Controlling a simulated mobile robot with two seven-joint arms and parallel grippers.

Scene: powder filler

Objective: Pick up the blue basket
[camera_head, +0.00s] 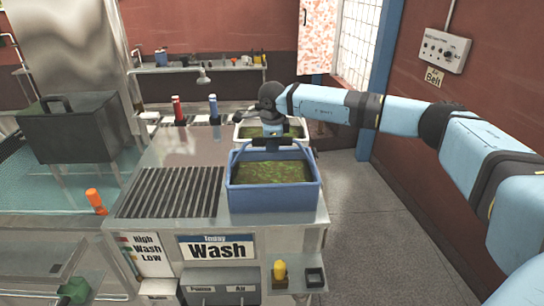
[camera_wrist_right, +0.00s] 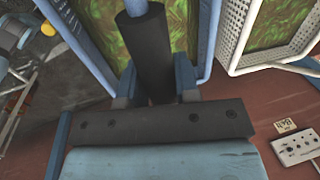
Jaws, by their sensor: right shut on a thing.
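The blue basket (camera_head: 273,198) holds green, leafy-looking contents. It is at the right front of the metal wash counter, upright; I cannot tell whether its base touches the counter. My right gripper (camera_head: 274,142) is above the basket at its raised handle. In the right wrist view, the fingers (camera_wrist_right: 156,92) are shut on the dark grip of the handle (camera_wrist_right: 148,48). The blue rim of the basket (camera_wrist_right: 77,45) and its green contents show beyond them. My left gripper is not in view.
A white tray (camera_head: 240,131) with green contents stands just behind the basket; it also shows in the right wrist view (camera_wrist_right: 236,62). A slotted drain (camera_head: 172,192) lies to the left. The floor right of the counter is clear.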

